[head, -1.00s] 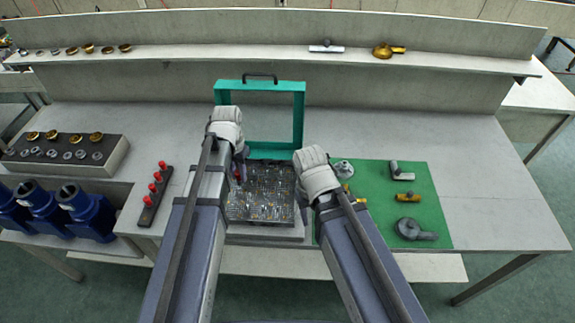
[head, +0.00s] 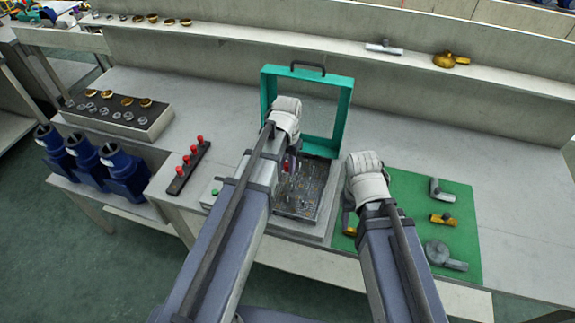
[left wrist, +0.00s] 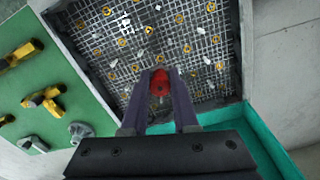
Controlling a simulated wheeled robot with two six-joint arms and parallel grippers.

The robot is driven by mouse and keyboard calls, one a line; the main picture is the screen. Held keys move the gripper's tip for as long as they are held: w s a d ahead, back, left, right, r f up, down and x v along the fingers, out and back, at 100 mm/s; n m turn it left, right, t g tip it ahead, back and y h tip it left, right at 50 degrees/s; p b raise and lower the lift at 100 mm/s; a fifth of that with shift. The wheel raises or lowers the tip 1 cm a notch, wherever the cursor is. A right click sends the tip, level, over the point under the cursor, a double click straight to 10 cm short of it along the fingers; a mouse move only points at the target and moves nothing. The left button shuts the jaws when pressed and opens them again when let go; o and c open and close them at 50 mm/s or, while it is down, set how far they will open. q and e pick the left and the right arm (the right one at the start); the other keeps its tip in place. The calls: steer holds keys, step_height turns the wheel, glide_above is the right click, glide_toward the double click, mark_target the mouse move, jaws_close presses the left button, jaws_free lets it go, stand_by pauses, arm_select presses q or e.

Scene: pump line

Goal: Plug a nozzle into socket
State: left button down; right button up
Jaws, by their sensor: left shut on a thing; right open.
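My left gripper (head: 288,158) is shut on a small red piece (left wrist: 160,88) and holds it over a mesh-topped tray (head: 315,205). The tray also fills the upper left wrist view (left wrist: 135,70), strewn with small brass rings and pale bits. How far the piece is above the mesh I cannot tell. A green mat (head: 408,187) to the right bears grey and brass nozzle-like fittings, among them a brass one (head: 443,219) and a grey one (head: 440,256). My right gripper (head: 350,205) is open over the mat's left edge; its fingertips are largely hidden. No socket is clearly identifiable.
A teal upright frame (head: 347,110) stands behind the tray. To the left are a black bar with red-topped pieces (head: 190,167), a grey block with brass and grey rings (head: 150,130), and blue pumps (head: 125,175). A back shelf (head: 330,48) holds more fittings. The bench right of the mat is clear.

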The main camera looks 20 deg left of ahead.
arm_select(q)
steer(key=shift+f+b, duration=2.3)
steer(key=shift+f, duration=0.25)
arm_select(e)
steer(key=shift+f, duration=2.6)
arm_select(q)
steer(key=shift+f, duration=0.3)
arm_select(e)
steer(key=shift+f, duration=0.25)
arm_select(q)
steer(key=c, duration=0.6)
jaws_free()
steer(key=shift+r, duration=0.1)
steer(key=shift+r+p, duration=2.8)
steer(key=shift+r, duration=0.15)
arm_select(e)
step_height(320, 180, up, 6)
arm_select(q)
steer(key=shift+r, duration=0.1)
arm_select(e)
steer(key=shift+r, duration=0.15)
arm_select(q)
step_height(320, 180, up, 8)
steer(key=p, duration=0.8)
glide_above(287, 183)
steer(key=shift+f, duration=0.2)
arm_select(e)
step_height(287, 183, up, 8)
steer(key=shift+f, duration=0.25)
